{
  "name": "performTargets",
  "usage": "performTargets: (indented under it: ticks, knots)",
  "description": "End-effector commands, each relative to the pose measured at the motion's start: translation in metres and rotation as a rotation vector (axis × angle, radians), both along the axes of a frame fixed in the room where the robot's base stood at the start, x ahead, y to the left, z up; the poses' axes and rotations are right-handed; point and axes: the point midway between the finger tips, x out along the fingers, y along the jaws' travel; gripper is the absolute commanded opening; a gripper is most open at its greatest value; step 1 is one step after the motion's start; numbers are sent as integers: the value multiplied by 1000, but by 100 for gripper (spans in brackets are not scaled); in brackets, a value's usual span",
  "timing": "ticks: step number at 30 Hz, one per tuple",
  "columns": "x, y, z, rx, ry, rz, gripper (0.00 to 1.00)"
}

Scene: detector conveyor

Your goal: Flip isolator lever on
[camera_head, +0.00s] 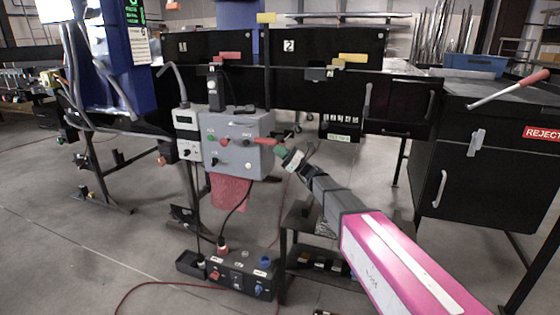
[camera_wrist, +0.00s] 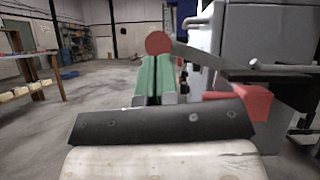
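A grey control box (camera_head: 238,158) stands mid-scene, with small knobs and buttons on its front. The isolator lever (camera_head: 262,141), with a red grip, sticks out from its front toward the right. In the wrist view the lever's round red end (camera_wrist: 158,43) shows just past my fingertips, on a dark bar running right to the grey box (camera_wrist: 262,45). My gripper (camera_head: 282,153) is close to the lever's end. Its green fingers (camera_wrist: 155,78) lie side by side with almost no gap and hold nothing visible. Whether they touch the lever is unclear.
A red piece (camera_head: 230,192) hangs below the box. A black socket unit (camera_head: 235,275) with cables sits on the floor. The black conveyor (camera_head: 310,85) runs behind, and a black reject cabinet (camera_head: 465,170) stands right. Open floor lies left.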

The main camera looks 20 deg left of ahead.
Motion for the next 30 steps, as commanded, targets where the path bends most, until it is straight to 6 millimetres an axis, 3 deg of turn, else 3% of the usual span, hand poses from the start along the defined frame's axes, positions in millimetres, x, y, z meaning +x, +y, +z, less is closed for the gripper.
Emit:
performTargets:
  ticks: [12,30]
  knots:
    - [15,0,42,17,250,1,0]
    - [23,0,58,25,246,0,0]
